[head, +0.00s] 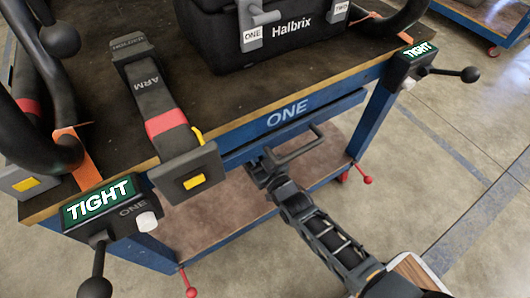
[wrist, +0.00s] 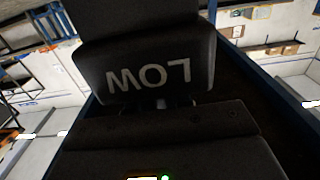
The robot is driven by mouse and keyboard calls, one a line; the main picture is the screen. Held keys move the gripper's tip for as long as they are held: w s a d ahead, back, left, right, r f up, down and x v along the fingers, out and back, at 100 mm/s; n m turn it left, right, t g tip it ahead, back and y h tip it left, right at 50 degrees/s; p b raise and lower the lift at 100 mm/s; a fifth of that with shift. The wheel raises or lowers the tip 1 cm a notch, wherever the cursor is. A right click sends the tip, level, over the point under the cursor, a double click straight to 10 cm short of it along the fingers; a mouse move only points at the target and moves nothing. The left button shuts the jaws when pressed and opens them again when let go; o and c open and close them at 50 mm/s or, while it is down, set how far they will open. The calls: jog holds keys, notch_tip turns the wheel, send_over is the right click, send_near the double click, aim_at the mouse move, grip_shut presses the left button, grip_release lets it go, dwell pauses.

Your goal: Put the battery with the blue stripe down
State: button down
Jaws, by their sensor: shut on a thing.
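My gripper (head: 268,168) reaches in from the lower right in the head view, in front of the bench's front edge. I cannot tell whether this block is what my gripper holds. No blue stripe shows on any battery, so I cannot pick out that battery.
The bench (head: 330,85) marked ONE carries a black Halbrix case (head: 290,52). A black bar marked ARM (head: 150,90), with a red band, overhangs the front edge. TIGHT panels (head: 100,203) with levers sit at both front corners. A lower shelf (head: 225,215) has bare room.

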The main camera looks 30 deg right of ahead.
jog(key=shift+w+f+b, duration=0.15)
jog(key=shift+f+b, duration=1.05)
jog(key=shift+f, duration=0.65)
jog(key=shift+f, duration=0.1)
jog(key=c, duration=1.4)
grip_release()
jog(key=shift+f, duration=0.2)
jog(key=shift+c, duration=0.2)
jog(key=o, duration=0.4)
jog(key=shift+s+r, duration=0.2)
jog(key=shift+s, duration=0.1)
jog(key=s+p, duration=0.3)
jog(key=s, duration=0.8)
jog(key=shift+s+p, duration=0.3)
